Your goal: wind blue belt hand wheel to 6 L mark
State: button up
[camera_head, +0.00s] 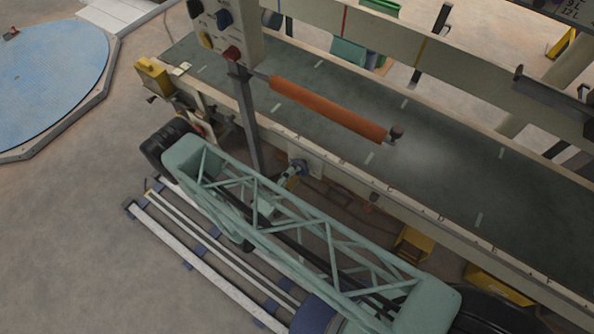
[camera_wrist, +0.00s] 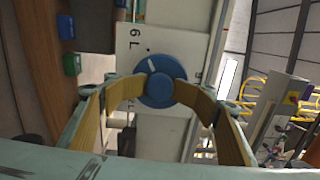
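The blue belt hand wheel (camera_wrist: 163,62) is round with a raised hub and sits on a white dial plate (camera_wrist: 187,38) in the wrist view. A white pointer line on it slants toards the upper left, close to a small tick beside a sideways 6 L label (camera_wrist: 134,36). My gripper (camera_wrist: 160,90) has its two yellow-padded fingers on opposite sides of the hub, over the wheel's face, and looks shut on it. In the head view the wheel (camera_head: 301,167) is small at the conveyor's near side, with my gripper (camera_head: 290,174) against it.
The dark conveyor belt (camera_head: 440,165) carries an orange roller (camera_head: 330,109) above it. A grey post with a control box (camera_head: 225,35) rises beside the wheel. Yellow boxes (camera_head: 413,243) stand under the near rail. Open floor (camera_head: 70,230) lies at left.

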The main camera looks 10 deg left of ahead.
jog(key=shift+s+a, duration=0.1)
jog(key=shift+s, duration=0.05)
jog(key=v, duration=0.8)
dwell(1.2)
jog(key=shift+r, duration=0.15)
dwell(0.5)
